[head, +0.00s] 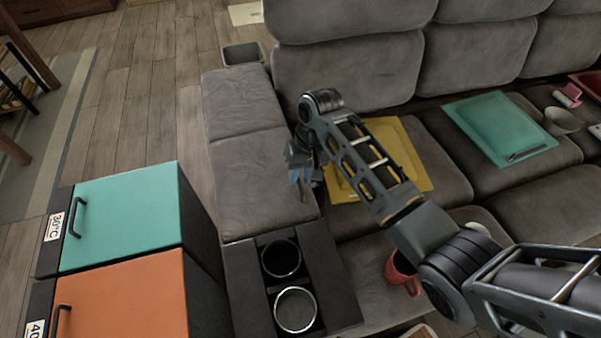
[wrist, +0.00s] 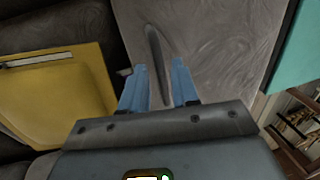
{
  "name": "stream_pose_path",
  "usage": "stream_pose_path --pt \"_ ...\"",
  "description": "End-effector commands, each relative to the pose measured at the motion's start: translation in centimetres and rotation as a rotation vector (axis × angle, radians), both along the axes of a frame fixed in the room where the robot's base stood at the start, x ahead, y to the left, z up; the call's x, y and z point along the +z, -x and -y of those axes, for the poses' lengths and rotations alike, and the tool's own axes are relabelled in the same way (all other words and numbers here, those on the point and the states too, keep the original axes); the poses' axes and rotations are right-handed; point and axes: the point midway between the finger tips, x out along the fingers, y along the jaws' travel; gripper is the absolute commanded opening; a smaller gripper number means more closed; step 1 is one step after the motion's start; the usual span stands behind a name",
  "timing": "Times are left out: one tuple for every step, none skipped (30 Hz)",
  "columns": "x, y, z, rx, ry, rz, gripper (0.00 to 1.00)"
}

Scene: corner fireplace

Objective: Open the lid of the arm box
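The arm box looks to be the grey padded sofa arm (head: 262,185), whose top shows a seam across it and appears closed. In the wrist view the grey padded surface (wrist: 215,45) fills the upper middle, with a dark narrow strip (wrist: 153,45) running along it. My gripper (head: 301,190) is over the inner edge of the front pad. In the wrist view its two blue fingers (wrist: 158,82) are apart, with the lower end of the strip showing between them. Nothing is clearly held. Whether the fingers touch the surface cannot be told.
A cup-holder console (head: 335,290) adjoins the front of the arm. A teal-topped box (head: 125,220) and an orange-topped box (head: 125,300) stand to the left. A yellow folder-like item (head: 400,140), a teal one (head: 495,125) and a red mug (head: 402,275) are on the seats.

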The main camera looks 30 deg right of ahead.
Motion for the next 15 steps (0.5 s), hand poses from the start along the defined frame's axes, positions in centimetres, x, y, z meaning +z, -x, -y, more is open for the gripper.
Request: stream_pose_path --pt "0.01 0.00 0.00 0.000 0.000 0.000 0.25" --pt "0.01 0.00 0.00 0.000 0.000 0.000 0.22" --pt "0.02 0.00 0.00 0.000 0.000 0.000 0.18" --pt "0.02 0.00 0.00 0.000 0.000 0.000 0.15" --pt "0.02 0.00 0.00 0.000 0.000 0.000 0.12" --pt "0.02 0.00 0.00 0.000 0.000 0.000 0.08" --pt "0.02 -0.01 0.01 0.000 0.000 0.000 0.06" --pt "0.02 -0.01 0.01 0.000 0.000 0.000 0.03" --pt "0.02 -0.01 0.01 0.000 0.000 0.000 0.00" --pt "0.03 0.00 0.01 0.000 0.000 0.000 0.00" --pt "0.03 0.00 0.01 0.000 0.000 0.000 0.00" --pt "0.03 0.00 0.01 0.000 0.000 0.000 0.00" --pt "0.03 0.00 0.02 0.000 0.000 0.000 0.00" --pt "0.03 -0.01 0.02 0.000 0.000 0.000 0.00" --pt "0.03 0.00 0.02 0.000 0.000 0.000 0.00"
